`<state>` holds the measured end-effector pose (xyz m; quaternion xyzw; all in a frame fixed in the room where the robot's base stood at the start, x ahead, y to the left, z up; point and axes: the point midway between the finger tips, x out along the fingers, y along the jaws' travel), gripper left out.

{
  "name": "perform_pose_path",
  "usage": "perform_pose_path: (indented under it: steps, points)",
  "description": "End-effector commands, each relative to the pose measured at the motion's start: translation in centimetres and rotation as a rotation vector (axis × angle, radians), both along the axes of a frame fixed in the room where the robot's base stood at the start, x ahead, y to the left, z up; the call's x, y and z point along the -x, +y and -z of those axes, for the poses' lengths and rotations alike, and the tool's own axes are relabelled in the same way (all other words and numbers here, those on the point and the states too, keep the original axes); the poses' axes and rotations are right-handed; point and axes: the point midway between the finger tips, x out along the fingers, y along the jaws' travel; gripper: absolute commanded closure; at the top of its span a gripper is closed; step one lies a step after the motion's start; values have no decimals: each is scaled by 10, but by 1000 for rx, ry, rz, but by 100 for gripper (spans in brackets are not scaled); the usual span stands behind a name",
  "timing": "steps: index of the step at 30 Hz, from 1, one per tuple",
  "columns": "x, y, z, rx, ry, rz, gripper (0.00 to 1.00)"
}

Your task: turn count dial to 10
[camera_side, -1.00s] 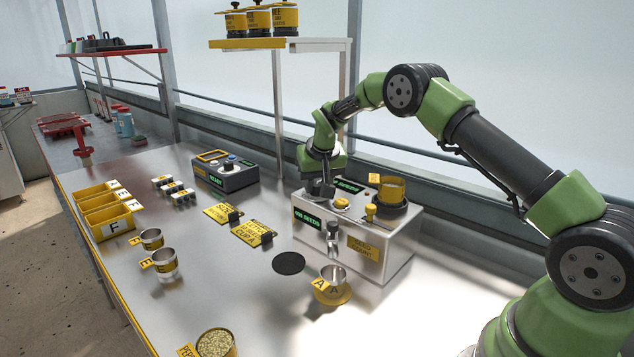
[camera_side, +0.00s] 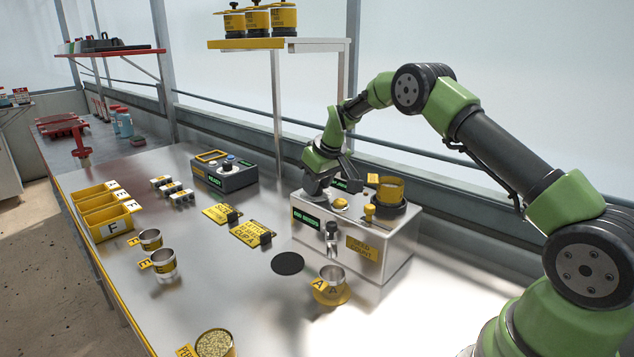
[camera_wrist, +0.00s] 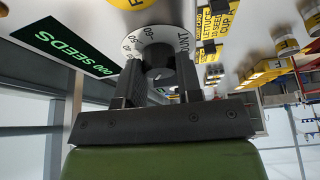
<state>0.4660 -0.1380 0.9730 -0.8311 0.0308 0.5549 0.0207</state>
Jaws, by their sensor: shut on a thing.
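The seed counter (camera_side: 395,262) is a silver box with a yellow label on its front. On its top, the count dial (camera_wrist: 157,34) shows in the wrist view as a dark knob on a white ring with numbers. My gripper (camera_wrist: 159,75) is shut on the knob, with one finger on each side. In the side view my gripper (camera_side: 317,190) is at the counter's top left and hides the dial. The green-lettered display (camera_wrist: 72,46) seems to read 000 SEEDS. The dial's setting is not clear, as my fingers cover part of the ring.
Cup A (camera_side: 331,290) stands in front. Yellow cards (camera_side: 252,235), a dark control box (camera_side: 225,176) and yellow bins (camera_side: 103,210) are to the left.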

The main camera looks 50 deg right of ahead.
Motion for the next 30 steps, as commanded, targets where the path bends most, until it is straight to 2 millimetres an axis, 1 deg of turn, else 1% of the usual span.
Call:
perform_pose_path:
  steps: [8, 9, 11, 12, 19, 22, 26, 30]
  points:
    - [1, 0, 1, -1, 3, 1, 91]
    - [1, 0, 1, -1, 3, 1, 58]
    - [0, 0, 1, -1, 3, 1, 44]
    - [0, 0, 1, -1, 3, 1, 41]
    - [0, 0, 0, 0, 1, 1, 41]
    - [2, 0, -4, 0, 1, 1, 41]
    - [8, 0, -21, 2, -2, 2, 41]
    - [19, 1, -48, 2, -3, 2, 41]
